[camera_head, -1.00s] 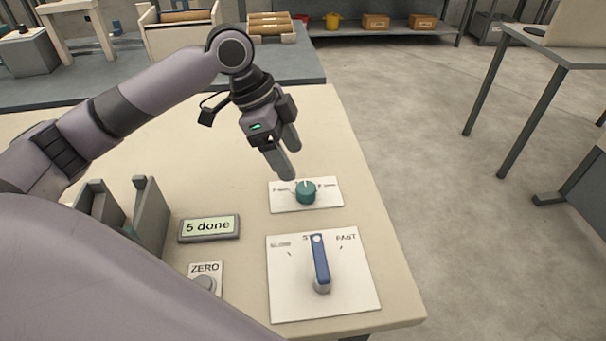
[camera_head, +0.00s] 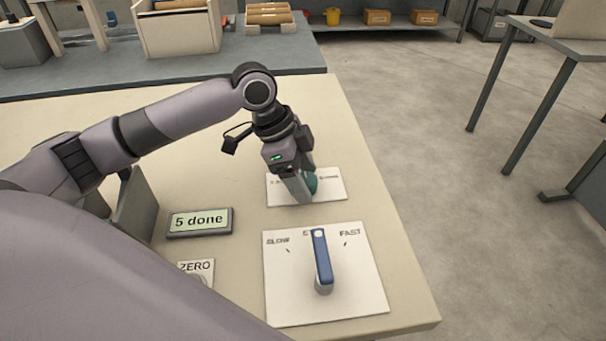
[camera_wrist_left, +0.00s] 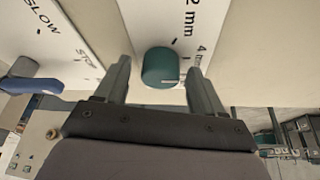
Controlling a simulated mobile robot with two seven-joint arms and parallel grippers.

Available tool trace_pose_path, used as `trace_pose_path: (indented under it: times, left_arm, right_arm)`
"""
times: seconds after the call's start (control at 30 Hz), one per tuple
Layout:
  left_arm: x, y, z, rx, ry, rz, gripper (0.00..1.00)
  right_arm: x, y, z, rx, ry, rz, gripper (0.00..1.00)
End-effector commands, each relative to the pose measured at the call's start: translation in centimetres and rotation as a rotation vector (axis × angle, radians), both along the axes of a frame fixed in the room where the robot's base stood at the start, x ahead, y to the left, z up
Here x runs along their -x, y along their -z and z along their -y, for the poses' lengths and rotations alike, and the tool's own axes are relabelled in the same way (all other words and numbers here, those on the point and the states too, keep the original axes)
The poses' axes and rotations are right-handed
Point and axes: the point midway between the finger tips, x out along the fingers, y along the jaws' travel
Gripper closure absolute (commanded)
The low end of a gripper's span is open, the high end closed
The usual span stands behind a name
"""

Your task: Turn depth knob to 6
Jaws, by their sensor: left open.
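The teal depth knob (camera_head: 311,184) sits on a white plate (camera_head: 335,190) on the cream table, partly hidden by my gripper in the head view. My left gripper (camera_head: 305,196) is open, pointing down at the knob. In the left wrist view its fingers (camera_wrist_left: 158,80) stand on either side of the knob with gaps showing. My right gripper is not in view.
A blue lever (camera_head: 322,258) stands on the plate marked SLOW and FAST in front of the knob. A display (camera_head: 200,222) reads "5 done", and a ZERO plate (camera_head: 196,268) lies below it. The table's right edge is close to the knob.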

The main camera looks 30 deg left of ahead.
Motion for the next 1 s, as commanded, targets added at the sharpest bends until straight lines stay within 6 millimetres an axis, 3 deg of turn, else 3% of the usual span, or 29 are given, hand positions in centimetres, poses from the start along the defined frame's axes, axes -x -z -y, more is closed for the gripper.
trace_pose_path:
  times: [0.17, 0.33, 0.67, 1.0]
  left_arm:
    - [0.0, 0.0, 0.0, 0.0, 0.0, 0.0, 0.31]
    - [0.0, 0.0, 0.0, 0.0, 0.0, -0.001, 0.87]
    - [0.0, -0.3, 0.0, 0.002, 0.029, -0.002, 0.87]
    - [-0.1, -0.7, 0.1, 0.004, 0.234, -0.005, 0.87]
  right_arm:
    - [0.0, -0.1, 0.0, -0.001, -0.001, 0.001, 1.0]
    - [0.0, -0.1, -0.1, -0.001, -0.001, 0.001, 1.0]
    - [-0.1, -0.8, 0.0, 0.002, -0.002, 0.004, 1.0]
    - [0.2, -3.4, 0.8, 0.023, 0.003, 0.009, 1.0]
